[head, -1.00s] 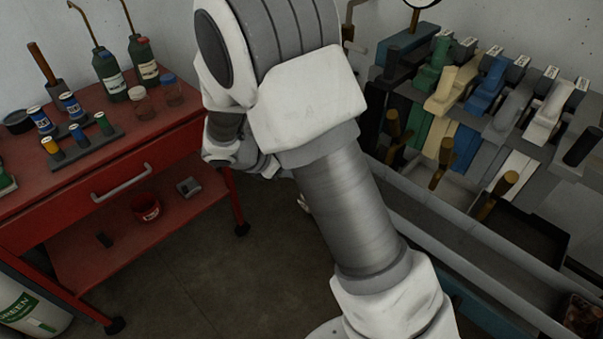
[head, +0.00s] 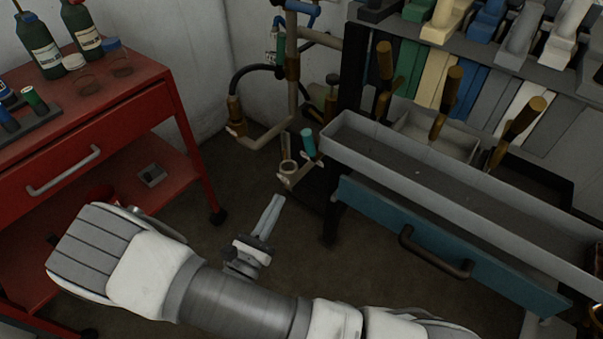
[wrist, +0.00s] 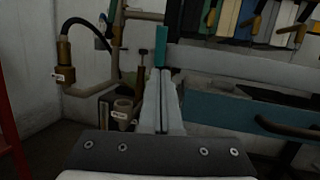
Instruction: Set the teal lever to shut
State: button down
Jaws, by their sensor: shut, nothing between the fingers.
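The teal lever (head: 308,143) shows as an upright teal handle among pipework, at the left end of the grey trough. It also shows in the wrist view (wrist: 162,52), straight beyond my fingertips. My gripper (head: 277,199) is shut and empty, pointing up the picture toward the lever and apart from it. The two fingers (wrist: 158,78) lie together in the wrist view and hide what is directly behind them. The lever's lower end and its mount are hard to make out.
A grey trough (head: 450,185) and a teal drawer front with a dark handle (head: 435,252) stand right of my gripper. Pipes with a brass fitting (head: 236,125) stand behind. A red cart (head: 95,150) is at left. Open floor lies between cart and bench.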

aim_at(308, 145)
jog(key=b+x, duration=0.2)
jog(key=x, duration=1.1)
jog(key=shift+w+d+r, duration=0.15)
jog(key=shift+w+d, duration=0.05)
jog(key=shift+w, duration=0.1)
jog(key=p, duration=0.1)
jog(key=r+p, duration=0.1)
jog(key=shift+w+d+r+g+p, duration=0.1)
jog(key=shift+w+d+g+p, duration=0.1)
jog(key=shift+w+g+p, duration=0.15)
jog(key=shift+w+d+r+g+p, duration=0.15)
jog(key=shift+g+p, duration=0.3)
jog(key=shift+p, duration=0.6)
jog(key=shift+w+d+r+m+y+p, duration=0.1)
jog(key=shift+w+d+m+y+p, duration=0.15)
jog(key=shift+p, duration=0.35)
jog(key=shift+w+d, duration=0.15)
jog(key=shift+w, duration=0.05)
jog(key=shift+s, duration=0.1)
